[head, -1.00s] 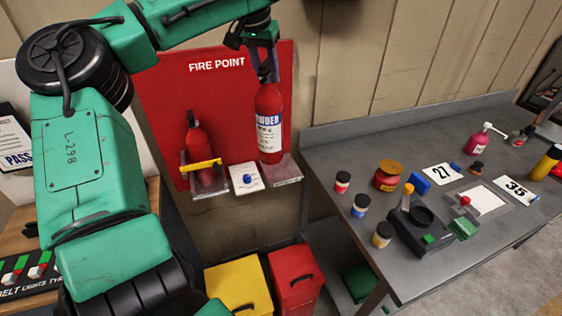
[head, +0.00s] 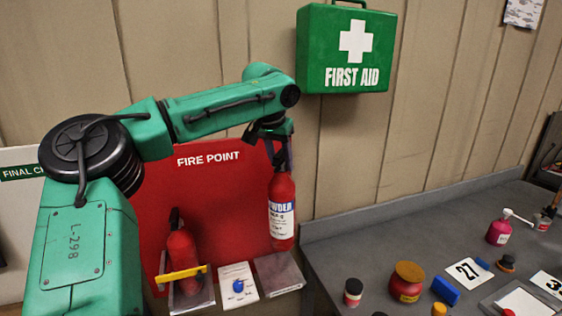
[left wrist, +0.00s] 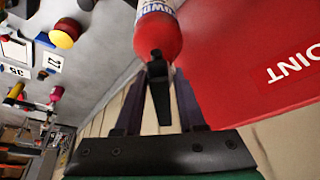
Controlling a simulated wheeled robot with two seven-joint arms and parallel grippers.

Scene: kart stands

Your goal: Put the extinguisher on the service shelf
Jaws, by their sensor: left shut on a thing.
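The red extinguisher (head: 283,205) with a white and blue POWDER label hangs upright from my left gripper (head: 279,165). It is in front of the right part of the red FIRE POINT board (head: 225,210). My left gripper is shut on its top. Its base is just above the empty right bracket (head: 278,274), with bare tray showing below. In the left wrist view its red shoulder (left wrist: 158,38) shows between and beyond the fingers (left wrist: 157,75). No shelf marked as the service shelf can be made out. My right gripper is out of view.
A second red extinguisher (head: 182,255) stands in the left bracket behind a yellow strap (head: 182,274). A white card (head: 239,270) lies between the brackets. The grey bench (head: 350,235) at right holds jars, number cards and bottles. A green first aid box (head: 347,50) hangs above.

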